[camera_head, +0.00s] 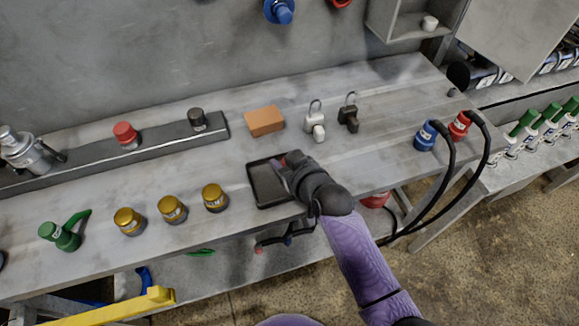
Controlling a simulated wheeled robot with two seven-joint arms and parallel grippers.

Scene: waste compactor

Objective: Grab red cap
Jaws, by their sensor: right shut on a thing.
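My right gripper (284,166) is over the black tray (264,190) on the grey workbench, its arm coming up from the bottom right. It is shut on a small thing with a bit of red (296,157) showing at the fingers. This looks like the red cap, but the hand hides most of it. Whether it touches the tray I cannot tell. Another red-topped piece (125,134) stands on the dark rail at the back left. My left gripper is not in view.
Several gold-topped cylinders (171,209) stand left of the tray. An orange block (264,121) and two padlocks (316,124) lie behind it. Blue and red hose connectors (425,138) stand at the right. Bare bench lies between the padlocks and connectors.

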